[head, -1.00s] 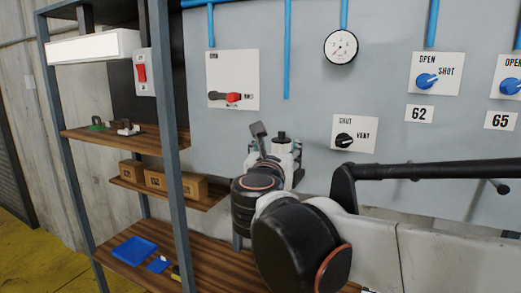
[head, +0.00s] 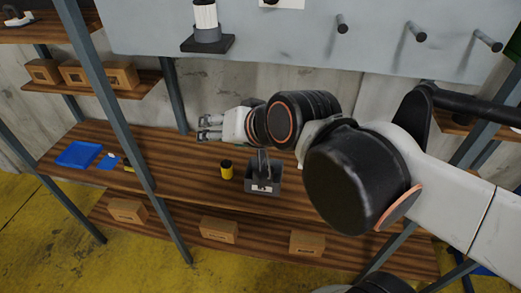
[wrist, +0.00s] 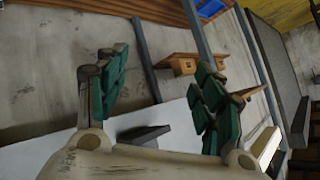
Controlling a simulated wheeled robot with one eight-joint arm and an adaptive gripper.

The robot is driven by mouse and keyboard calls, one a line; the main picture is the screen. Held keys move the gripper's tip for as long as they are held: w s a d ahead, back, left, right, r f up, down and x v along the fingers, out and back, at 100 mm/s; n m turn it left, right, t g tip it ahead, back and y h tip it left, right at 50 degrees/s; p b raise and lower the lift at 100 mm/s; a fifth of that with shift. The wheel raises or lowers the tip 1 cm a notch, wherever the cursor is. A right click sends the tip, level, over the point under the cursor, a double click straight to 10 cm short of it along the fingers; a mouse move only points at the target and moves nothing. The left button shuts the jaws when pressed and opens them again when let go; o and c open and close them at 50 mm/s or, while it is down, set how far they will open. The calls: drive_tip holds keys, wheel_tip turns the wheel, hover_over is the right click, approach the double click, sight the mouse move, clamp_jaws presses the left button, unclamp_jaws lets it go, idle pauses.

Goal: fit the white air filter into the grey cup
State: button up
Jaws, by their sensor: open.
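The white air filter (head: 205,14) stands upright in the grey cup (head: 208,35) at the top of the head view. Its top is cut off by the frame edge, and I cannot tell how deep it sits. The cup rests on a dark bracket (head: 208,44) on the grey panel. My gripper (head: 208,128) is below the bracket, apart from the filter and cup, pointing left. In the wrist view my gripper (wrist: 160,92) has its green-padded fingers wide apart with nothing between them.
A wooden bench (head: 180,165) below holds a blue tray (head: 79,154), a yellow can (head: 226,169) and a grey box (head: 262,178). Several pegs (head: 342,23) stick out of the panel on the right. A shelf post (head: 100,90) stands left of my gripper.

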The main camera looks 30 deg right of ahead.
drive_tip(key=s+d+f+n+g+h, duration=0.2)
drive_tip(key=s+d+f+n+g, duration=0.1)
drive_tip(key=s+d+f, duration=0.3)
drive_tip(key=shift+s+d+f+n+h, duration=0.15)
drive_tip(key=shift+s+f+n+h, duration=0.15)
drive_tip(key=shift+s+h, duration=0.1)
